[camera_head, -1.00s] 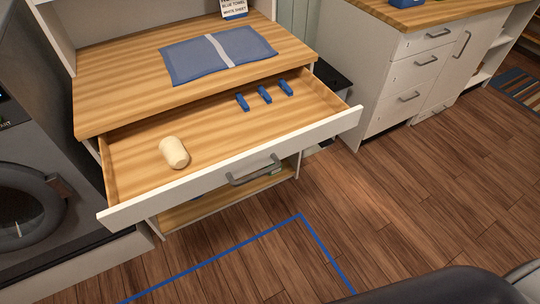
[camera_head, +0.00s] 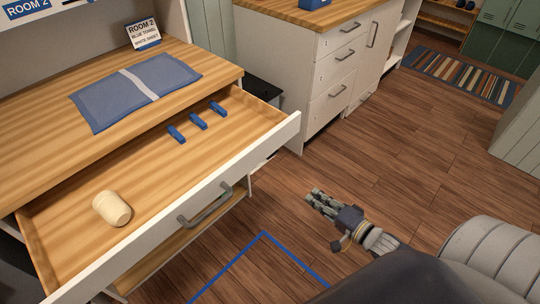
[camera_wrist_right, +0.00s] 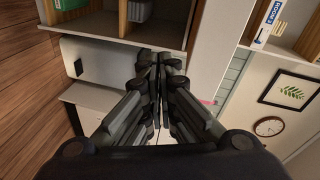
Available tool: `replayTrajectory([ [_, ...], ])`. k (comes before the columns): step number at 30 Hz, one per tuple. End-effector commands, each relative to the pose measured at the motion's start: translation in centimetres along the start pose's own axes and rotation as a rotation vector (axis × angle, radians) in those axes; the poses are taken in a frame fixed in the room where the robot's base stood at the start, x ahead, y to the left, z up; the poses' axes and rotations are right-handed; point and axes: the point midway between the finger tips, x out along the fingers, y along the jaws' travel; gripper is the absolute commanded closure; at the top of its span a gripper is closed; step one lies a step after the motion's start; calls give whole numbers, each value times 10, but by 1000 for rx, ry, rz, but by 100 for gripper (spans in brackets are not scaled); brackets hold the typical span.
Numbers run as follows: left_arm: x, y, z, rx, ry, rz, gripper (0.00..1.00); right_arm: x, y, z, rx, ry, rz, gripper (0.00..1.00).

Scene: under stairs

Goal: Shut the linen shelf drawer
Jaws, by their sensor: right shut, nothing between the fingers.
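The linen shelf drawer (camera_head: 222,198) is pulled out in the head view, with a white front and a grey bar handle (camera_head: 205,206). Inside it lie a cream cylindrical object (camera_head: 112,208) and several blue clips (camera_head: 198,121). My right gripper (camera_head: 312,197) is to the right of the drawer front, above the floor, apart from the handle. It is shut and empty. Its closed fingers (camera_wrist_right: 158,85) also show in the right wrist view. My left gripper is not in view.
A folded blue cloth with a white band (camera_head: 136,90) lies on the shelf top above the drawer. A white cabinet (camera_head: 287,60) stands behind to the right. Blue tape (camera_head: 228,264) marks the floor in front.

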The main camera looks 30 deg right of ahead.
Motion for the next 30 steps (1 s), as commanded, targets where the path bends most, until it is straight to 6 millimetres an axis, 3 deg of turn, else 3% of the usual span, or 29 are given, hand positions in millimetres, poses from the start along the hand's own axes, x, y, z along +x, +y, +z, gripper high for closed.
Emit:
replayTrajectory([
  [1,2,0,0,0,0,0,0,1,-23,2,51,-25,-53,100],
  [3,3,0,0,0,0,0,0,2,-50,4,122,-57,-113,100],
  [7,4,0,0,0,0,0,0,2,-78,8,199,-96,-170,100],
  [14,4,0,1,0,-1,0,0,18,-89,9,219,-104,-187,100],
  [30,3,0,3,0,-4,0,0,107,-105,16,216,-102,-184,100],
])
